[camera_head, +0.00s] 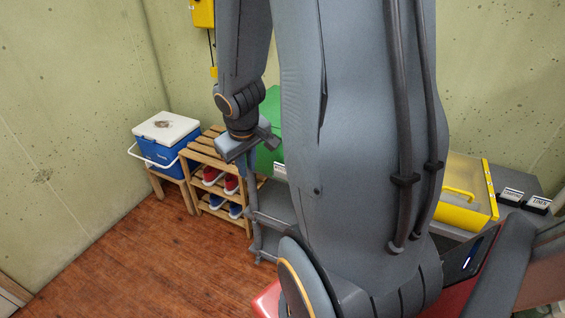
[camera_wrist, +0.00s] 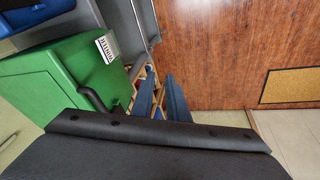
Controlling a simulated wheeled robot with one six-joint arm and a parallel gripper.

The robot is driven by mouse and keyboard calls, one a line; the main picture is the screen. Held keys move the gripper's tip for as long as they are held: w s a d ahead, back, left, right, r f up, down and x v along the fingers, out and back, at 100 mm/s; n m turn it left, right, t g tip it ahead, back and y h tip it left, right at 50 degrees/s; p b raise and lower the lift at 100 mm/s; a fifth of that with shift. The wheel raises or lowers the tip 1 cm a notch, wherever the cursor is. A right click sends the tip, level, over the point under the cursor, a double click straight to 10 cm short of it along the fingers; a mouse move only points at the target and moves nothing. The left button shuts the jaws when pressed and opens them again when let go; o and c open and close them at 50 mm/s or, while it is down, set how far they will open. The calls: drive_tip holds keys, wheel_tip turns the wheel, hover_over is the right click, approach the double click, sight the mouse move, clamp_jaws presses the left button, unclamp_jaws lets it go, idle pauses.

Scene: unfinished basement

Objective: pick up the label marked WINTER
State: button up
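In the wrist view a white label (camera_wrist: 107,46) with dark print sits at the edge of a green box (camera_wrist: 45,80). Its lettering is turned and looks like WINTER. In the head view part of this label (camera_head: 280,169) shows beside my arm, low on the green box (camera_head: 270,118); the rest is hidden. My gripper (camera_wrist: 162,90) shows two dark blue fingers with a gap between them, empty. In the wrist view they are to the lower right of the label, apart from it. In the head view my gripper hangs near the green box, its fingers hard to make out.
A wooden rack (camera_head: 210,160) with red and blue shoes stands left of the green box. A blue and white cooler (camera_head: 165,138) is further left. At right are a yellow case (camera_head: 466,195) and labels reading CAMPING (camera_head: 512,194) and LINEN (camera_head: 540,202). Wooden floor at left is clear.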

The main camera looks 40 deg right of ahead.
drive_tip(key=d+r+t+p, duration=0.2)
drive_tip(key=d+p, duration=0.4)
drive_tip(key=d, duration=0.7)
drive_tip(key=n+t+y+p, duration=0.1)
drive_tip(key=n+y, duration=0.1)
drive_tip(key=y, duration=0.1)
approach(283, 165)
drive_tip(key=b+x, duration=0.9)
drive_tip(key=b, duration=0.1)
drive_tip(key=shift+s, duration=0.1)
clamp_jaws()
drive_tip(key=shift+r, duration=0.1)
